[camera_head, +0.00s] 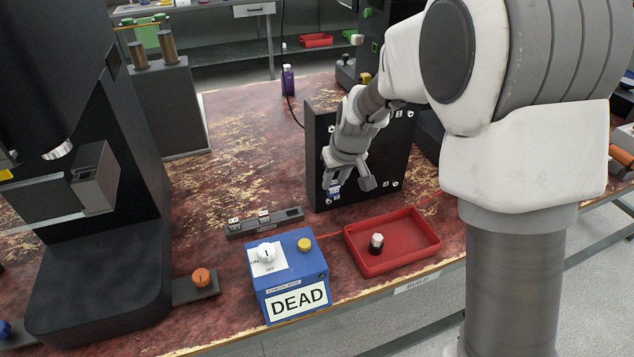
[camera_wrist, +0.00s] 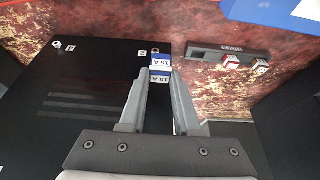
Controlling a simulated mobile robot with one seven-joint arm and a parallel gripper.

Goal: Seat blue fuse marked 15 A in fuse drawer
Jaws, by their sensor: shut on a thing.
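My gripper (camera_head: 333,182) is shut on the blue fuse (camera_wrist: 160,76), in front of the lower left part of a black upright panel (camera_head: 318,150). In the wrist view my gripper (camera_wrist: 160,75) has a fingertip on each side of the fuse. The fuse has blue and white faces reading 15 A and a metal end pointing away from my gripper. It lies over the edge of the black panel (camera_wrist: 85,100) in that view, near a small white mark. I cannot tell whether it touches the panel. I cannot make out the fuse drawer for certain.
A dark machine (camera_head: 95,270) stands at left.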

